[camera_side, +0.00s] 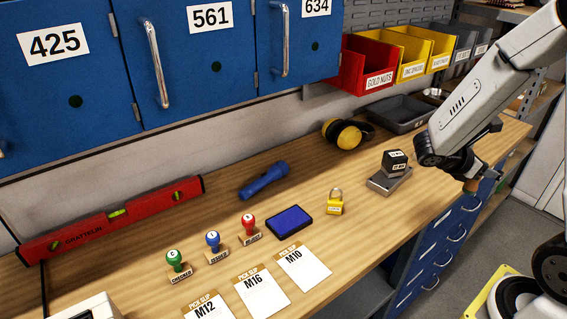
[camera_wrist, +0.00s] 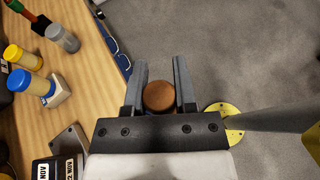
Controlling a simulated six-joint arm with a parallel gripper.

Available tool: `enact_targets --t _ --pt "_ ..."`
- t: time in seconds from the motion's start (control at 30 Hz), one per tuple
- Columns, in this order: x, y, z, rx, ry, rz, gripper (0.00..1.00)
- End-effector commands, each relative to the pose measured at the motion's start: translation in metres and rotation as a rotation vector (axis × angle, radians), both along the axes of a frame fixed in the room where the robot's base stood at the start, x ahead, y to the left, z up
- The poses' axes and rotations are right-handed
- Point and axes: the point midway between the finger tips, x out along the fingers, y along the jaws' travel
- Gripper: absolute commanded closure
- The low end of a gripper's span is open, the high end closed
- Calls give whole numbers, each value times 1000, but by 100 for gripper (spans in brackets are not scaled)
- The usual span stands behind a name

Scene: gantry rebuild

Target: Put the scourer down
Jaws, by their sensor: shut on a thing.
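The scourer (camera_wrist: 159,97) shows in the wrist view as a round, brown end between my fingers. My gripper (camera_wrist: 160,75) is shut on it, one finger on each side. In the side view my gripper (camera_side: 472,178) is at the right end of the bench, and a small orange-brown part of the scourer (camera_side: 470,186) shows below it. In the wrist view grey floor lies beneath the scourer, and the bench top (camera_wrist: 95,85) is to its left. The scourer's lower part is hidden.
A black labelled cube (camera_side: 395,160) sits on a metal block (camera_side: 389,181) left of my gripper. A yellow padlock (camera_side: 335,202), ear defenders (camera_side: 346,133) and a dark tray (camera_side: 400,113) are on the bench. Bench between padlock and metal block is clear.

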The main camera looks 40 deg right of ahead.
Motion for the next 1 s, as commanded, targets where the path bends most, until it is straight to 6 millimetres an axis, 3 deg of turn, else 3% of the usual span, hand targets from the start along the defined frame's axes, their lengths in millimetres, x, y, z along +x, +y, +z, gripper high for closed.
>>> enact_targets --t 0.5,1.0 --pt "1 98 -42 -1 2 -357 100" --pt "8 201 -63 0 1 -751 100"
